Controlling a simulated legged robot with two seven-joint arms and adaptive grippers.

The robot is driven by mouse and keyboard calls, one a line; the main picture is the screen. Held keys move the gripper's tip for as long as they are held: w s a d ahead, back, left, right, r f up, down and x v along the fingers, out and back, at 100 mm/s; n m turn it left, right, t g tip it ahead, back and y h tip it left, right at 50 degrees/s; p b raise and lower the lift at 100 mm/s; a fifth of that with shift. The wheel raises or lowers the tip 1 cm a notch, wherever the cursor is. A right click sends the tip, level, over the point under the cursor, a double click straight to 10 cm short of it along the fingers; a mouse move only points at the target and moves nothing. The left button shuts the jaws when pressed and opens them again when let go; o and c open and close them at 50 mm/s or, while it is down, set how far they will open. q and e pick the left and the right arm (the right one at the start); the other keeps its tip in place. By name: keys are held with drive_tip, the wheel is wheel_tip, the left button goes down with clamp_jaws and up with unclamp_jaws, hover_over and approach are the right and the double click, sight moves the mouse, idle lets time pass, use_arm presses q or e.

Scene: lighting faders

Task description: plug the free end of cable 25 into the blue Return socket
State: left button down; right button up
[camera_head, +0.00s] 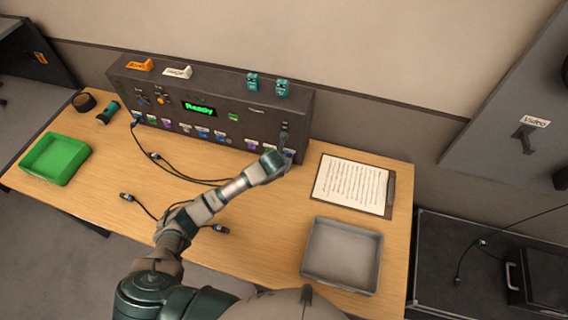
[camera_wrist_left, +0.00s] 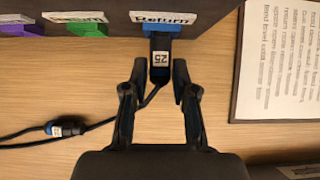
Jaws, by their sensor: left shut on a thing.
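In the left wrist view, my left gripper (camera_wrist_left: 160,85) has its fingers on either side of a black plug labelled 25 (camera_wrist_left: 159,62) and is shut on it. Cable 25 (camera_wrist_left: 150,97) trails from the plug down to the left. The plug points at the console and meets the blue Return socket (camera_wrist_left: 174,46), below the Return label (camera_wrist_left: 165,19). I cannot tell how deep it sits. In the head view, my left arm reaches the right end of the console (camera_head: 215,87) and hides the plug. My right gripper is not in view.
Another cable's plug (camera_wrist_left: 66,129) lies on the table left of the gripper. Loose plugs (camera_head: 127,197) lie on the table. A clipboard (camera_head: 352,186) and grey tray (camera_head: 342,254) stand right; a green tray (camera_head: 55,160) stands left.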

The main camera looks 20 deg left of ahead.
use_arm(q)
drive_tip(key=shift+w+r, duration=0.15)
drive_tip(key=c, duration=1.2)
unclamp_jaws()
drive_tip(key=o, duration=0.4)
drive_tip(key=shift+c, duration=0.2)
drive_tip(key=shift+w, duration=0.1)
